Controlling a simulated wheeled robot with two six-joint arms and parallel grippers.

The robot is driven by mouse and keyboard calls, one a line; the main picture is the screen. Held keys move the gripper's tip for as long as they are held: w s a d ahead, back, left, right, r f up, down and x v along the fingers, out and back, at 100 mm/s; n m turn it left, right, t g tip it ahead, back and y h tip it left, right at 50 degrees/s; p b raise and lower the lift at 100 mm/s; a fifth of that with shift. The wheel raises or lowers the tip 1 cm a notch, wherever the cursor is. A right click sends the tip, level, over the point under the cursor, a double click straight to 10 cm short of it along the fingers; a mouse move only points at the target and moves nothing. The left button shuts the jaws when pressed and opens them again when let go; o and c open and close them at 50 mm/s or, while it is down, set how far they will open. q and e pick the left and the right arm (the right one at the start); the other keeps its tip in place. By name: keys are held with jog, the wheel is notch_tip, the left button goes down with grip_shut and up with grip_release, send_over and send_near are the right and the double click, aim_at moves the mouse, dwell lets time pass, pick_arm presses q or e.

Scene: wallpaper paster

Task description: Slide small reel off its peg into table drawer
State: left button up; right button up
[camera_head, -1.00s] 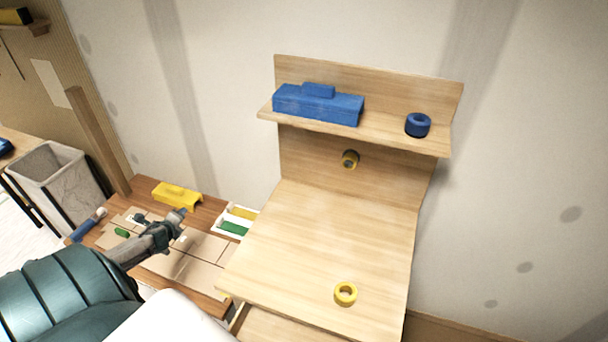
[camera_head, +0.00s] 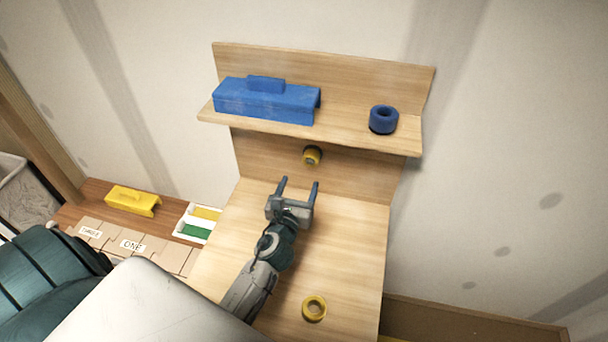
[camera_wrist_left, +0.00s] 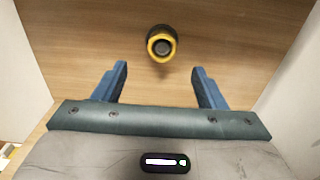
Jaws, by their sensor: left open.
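The small yellow reel (camera_head: 312,156) sits on its dark peg on the upright back panel, below the shelf. In the left wrist view the reel (camera_wrist_left: 161,47) shows end-on, a yellow ring around a dark peg end, ahead of the fingers. My left gripper (camera_head: 300,183) is open and empty over the wooden table top (camera_head: 350,235), a little short of the reel and pointing at it. In the wrist view the reel lies between the lines of the two blue fingers, beyond their tips. The table drawer cannot be made out. My right gripper is not in view.
A second yellow ring (camera_head: 314,308) lies on the table near the front. The shelf (camera_head: 345,137) above the peg holds a blue box-shaped piece (camera_head: 265,101) and a blue roll (camera_head: 383,119). A lower bench with a yellow piece (camera_head: 133,200) stands at the left.

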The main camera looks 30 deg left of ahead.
aim_at(310, 158)
pick_arm(q)
jog(key=x, duration=0.3)
jog(key=r+x, duration=0.1)
jog(key=x, duration=0.3)
jog(key=p+x, duration=0.1)
jog(key=x, duration=0.2)
jog(key=shift+w+d+r, duration=0.15)
jog(key=shift+w, duration=0.3)
jog(key=c, duration=1.2)
jog(key=shift+p+v, duration=0.4)
jog(key=shift+v, duration=2)
jog(key=shift+s, duration=0.15)
